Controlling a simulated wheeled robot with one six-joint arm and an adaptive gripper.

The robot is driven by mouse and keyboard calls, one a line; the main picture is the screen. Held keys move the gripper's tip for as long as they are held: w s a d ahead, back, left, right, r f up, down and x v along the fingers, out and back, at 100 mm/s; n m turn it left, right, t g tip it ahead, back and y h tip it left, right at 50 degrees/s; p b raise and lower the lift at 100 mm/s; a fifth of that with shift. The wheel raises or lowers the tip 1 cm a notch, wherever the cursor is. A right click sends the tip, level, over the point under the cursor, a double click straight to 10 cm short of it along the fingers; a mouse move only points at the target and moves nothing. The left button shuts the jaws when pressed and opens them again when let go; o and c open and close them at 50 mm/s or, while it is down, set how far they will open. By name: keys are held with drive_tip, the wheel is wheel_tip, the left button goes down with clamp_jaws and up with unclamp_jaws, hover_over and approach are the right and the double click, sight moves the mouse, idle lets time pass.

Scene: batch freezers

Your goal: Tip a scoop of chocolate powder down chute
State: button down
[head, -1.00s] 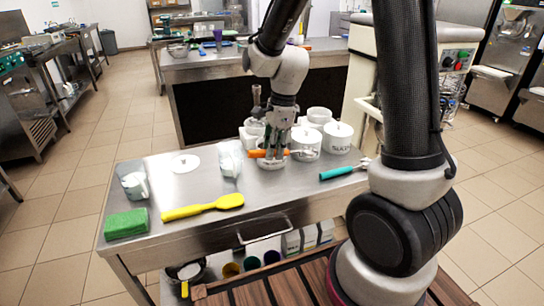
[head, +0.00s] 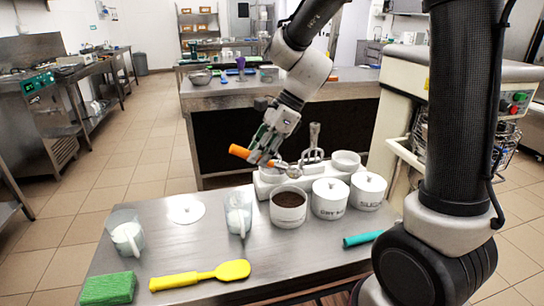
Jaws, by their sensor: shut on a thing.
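My gripper (head: 266,147) is shut on a scoop with an orange handle (head: 238,151). It holds the scoop above the worktable, over the back edge of an open white tub (head: 288,218) of dark brown powder. The handle points left and the metal bowl (head: 293,171) points right. Whether powder is in the bowl is too small to tell. A large pale machine (head: 412,75) with green and red buttons stands at the right, partly behind my arm. I cannot make out a chute opening on it.
Two lidded white tubs (head: 330,203) stand right of the open tub. A white lid (head: 186,209), two clear jugs (head: 126,234), a yellow spatula (head: 200,276), a green sponge (head: 108,289) and a teal handle (head: 362,239) lie around the steel table (head: 200,240). A metal utensil (head: 314,140) stands behind.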

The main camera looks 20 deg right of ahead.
drive_tip(key=shift+y, duration=0.3)
drive_tip(key=shift+f, duration=0.2)
drive_tip(key=shift+s+a+f, duration=0.1)
drive_tip(key=shift+f, duration=3.95)
drive_tip(key=shift+a+r+h, duration=0.3)
drive_tip(key=shift+r+h, duration=0.35)
drive_tip(key=shift+h, duration=0.2)
drive_tip(key=shift+a+r+h, duration=0.3)
drive_tip(key=shift+r+h, duration=0.4)
drive_tip(key=shift+h, duration=0.1)
drive_tip(key=shift+a+r+h, duration=0.3)
drive_tip(key=shift+r+h, duration=0.35)
drive_tip(key=shift+h, duration=0.2)
drive_tip(key=shift+s, duration=0.1)
